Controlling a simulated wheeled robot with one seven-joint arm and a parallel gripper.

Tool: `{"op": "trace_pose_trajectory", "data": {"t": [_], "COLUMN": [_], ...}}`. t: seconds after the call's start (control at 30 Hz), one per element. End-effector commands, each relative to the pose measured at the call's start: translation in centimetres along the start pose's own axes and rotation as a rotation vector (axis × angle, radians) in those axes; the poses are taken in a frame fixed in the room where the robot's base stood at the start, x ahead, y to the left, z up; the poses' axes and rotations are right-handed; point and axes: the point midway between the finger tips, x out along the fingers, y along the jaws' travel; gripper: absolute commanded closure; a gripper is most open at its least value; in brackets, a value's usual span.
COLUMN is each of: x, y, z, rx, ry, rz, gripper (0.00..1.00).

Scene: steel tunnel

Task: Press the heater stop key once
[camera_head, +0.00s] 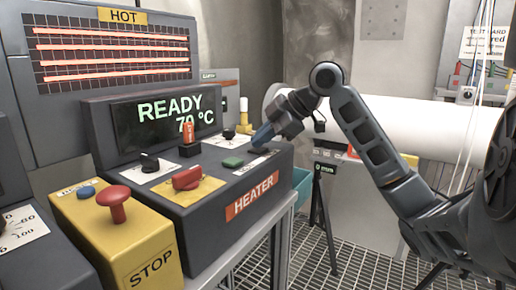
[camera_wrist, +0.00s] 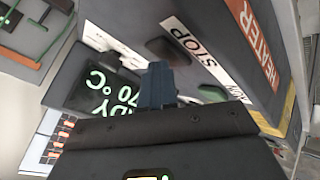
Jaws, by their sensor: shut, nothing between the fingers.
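The heater console (camera_head: 215,205) is a dark grey box with an orange HEATER label (camera_head: 252,195) on its front. In the wrist view, a dark key (camera_wrist: 168,50) sits beside a white STOP label (camera_wrist: 195,45). A green key (camera_head: 232,162) is on the console top; it also shows in the wrist view (camera_wrist: 212,92), partly hidden. My gripper (camera_head: 263,137) is shut and empty, its blue fingers pointing down over the console's right end. In the wrist view, the fingertips (camera_wrist: 158,70) appear just beside the dark key. I cannot tell whether they touch anything.
The display (camera_head: 168,118) reads READY and 70 °C. A red knob (camera_head: 187,178), a black knob (camera_head: 150,162) and an orange-topped switch (camera_head: 189,140) stand on the console. A yellow STOP box with a red mushroom button (camera_head: 118,205) is at the left. A glowing HOT panel (camera_head: 110,55) stands behind.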

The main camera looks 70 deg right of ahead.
Motion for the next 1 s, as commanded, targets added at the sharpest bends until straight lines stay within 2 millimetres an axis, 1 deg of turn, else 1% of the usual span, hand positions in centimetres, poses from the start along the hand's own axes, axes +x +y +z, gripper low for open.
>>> {"op": "trace_pose_trajectory", "data": {"t": [0.17, 0.47, 0.83, 1.0], "x": [-0.2, -1.2, -1.3, -2.0], "y": [0.1, 0.9, 0.9, 1.5], "z": [-0.1, -0.9, -0.9, -1.5], "rx": [0.000, 0.000, 0.000, 0.000], "ry": [0.000, 0.000, 0.000, 0.000], "rz": [-0.001, -0.001, 0.000, 0.001], "gripper": [1.00, 1.00, 1.00, 1.00]}}
